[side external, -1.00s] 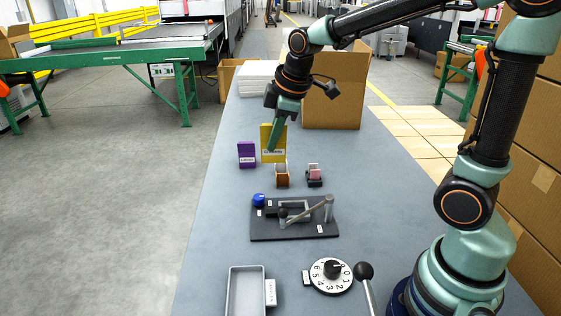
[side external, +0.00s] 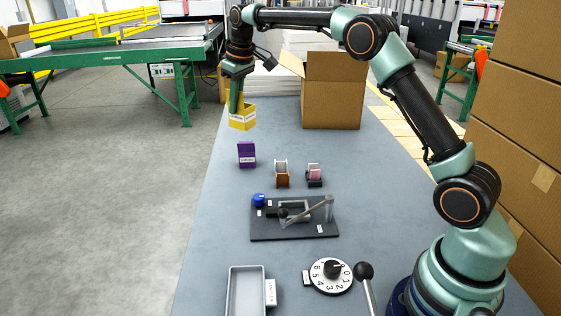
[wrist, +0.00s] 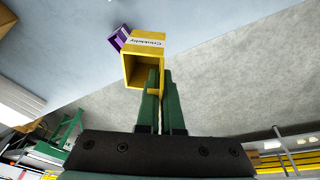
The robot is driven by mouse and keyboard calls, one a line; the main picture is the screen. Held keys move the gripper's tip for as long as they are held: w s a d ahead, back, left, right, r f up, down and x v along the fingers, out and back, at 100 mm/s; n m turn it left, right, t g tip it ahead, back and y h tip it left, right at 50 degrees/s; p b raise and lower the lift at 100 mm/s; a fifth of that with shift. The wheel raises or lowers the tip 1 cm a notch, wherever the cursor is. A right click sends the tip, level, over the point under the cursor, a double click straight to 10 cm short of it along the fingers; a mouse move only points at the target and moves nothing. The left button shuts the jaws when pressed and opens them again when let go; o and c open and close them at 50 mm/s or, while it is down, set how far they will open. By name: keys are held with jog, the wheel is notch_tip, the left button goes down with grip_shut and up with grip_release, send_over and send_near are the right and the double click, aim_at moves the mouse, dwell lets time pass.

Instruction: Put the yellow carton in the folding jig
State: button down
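The yellow carton (side external: 242,120) is held up in the air near the table's far left edge, tilted, with a white name label on its side. My gripper (side external: 236,100) is shut on it from above. In the wrist view, my gripper's green fingers (wrist: 162,82) pinch one wall of the yellow carton (wrist: 130,68), whose open end faces the camera. The folding jig (side external: 275,233), which I take to be the black plate with a grey frame, a blue knob and a lever, lies mid-table, nearer the viewer. I see no carton in it.
A purple carton (side external: 246,155) stands below and nearer than the yellow one; it also shows in the wrist view (wrist: 117,40). Two tape dispensers (side external: 282,175) (side external: 314,174) stand beside it. A grey tray (side external: 233,292), a numbered dial (side external: 331,288) and an open cardboard box (side external: 333,104) are on the table.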

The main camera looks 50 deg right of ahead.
jog(key=shift+w+d+f, duration=0.15)
jog(key=shift+w+f, duration=0.1)
jog(key=shift+f, duration=0.05)
notch_tip(320, 180, down, 20)
jog(key=shift+r, duration=0.2)
dwell(0.3)
jog(key=shift+f, duration=0.15)
jog(key=c, duration=1.1)
grip_release()
